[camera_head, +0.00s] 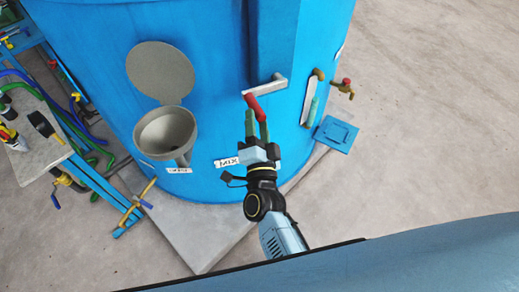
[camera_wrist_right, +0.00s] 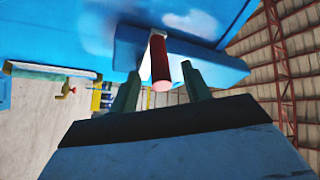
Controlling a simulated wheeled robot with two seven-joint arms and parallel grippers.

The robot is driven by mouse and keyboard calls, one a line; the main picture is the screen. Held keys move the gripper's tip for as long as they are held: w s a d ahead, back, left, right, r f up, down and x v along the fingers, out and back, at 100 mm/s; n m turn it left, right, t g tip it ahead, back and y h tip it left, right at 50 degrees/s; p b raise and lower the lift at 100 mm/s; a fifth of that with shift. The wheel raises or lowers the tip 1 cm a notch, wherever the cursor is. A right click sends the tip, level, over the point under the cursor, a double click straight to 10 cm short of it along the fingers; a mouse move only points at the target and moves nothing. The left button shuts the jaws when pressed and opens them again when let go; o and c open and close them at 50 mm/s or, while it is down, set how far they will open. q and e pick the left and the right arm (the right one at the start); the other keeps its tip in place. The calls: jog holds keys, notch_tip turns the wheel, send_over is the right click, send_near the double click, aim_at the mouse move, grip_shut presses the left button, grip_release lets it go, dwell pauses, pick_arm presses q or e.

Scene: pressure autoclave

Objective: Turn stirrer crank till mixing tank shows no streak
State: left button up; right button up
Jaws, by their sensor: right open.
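The blue mixing tank (camera_head: 225,60) fills the upper middle of the head view. Its stirrer crank has a grey arm (camera_head: 266,87) and a red handle (camera_head: 254,104), low on the tank front above the MIX label (camera_head: 227,162). My right gripper (camera_head: 257,128) is open, with its green fingers at the red handle. In the right wrist view the red handle (camera_wrist_right: 160,65) points toward the camera between the two spread fingers (camera_wrist_right: 160,92), with gaps on both sides. Whether a streak shows in the tank cannot be seen. My left gripper is not in view.
A grey funnel (camera_head: 166,130) with a raised round lid (camera_head: 160,72) sits left of the crank. A sight tube (camera_head: 310,102) and a red-handled tap (camera_head: 345,86) are to the right. A bench (camera_head: 38,142) with hoses stands at left. Floor at right is clear.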

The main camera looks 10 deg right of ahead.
jog(key=b+v, duration=0.1)
jog(key=v, duration=0.7)
jog(key=shift+s, duration=0.15)
dwell(0.6)
jog(key=n+g+y+b, duration=0.35)
jog(key=n+y, duration=0.25)
jog(key=n, duration=0.8)
send_near(256, 109)
jog(key=shift+t, duration=0.45)
jog(key=w, duration=0.3)
jog(key=w+a+f, duration=0.1)
jog(key=w, duration=0.3)
jog(key=w+f, duration=0.1)
jog(key=w, duration=0.3)
jog(key=shift+w+a+f, duration=0.1)
jog(key=shift+a, duration=0.2)
grip_shut()
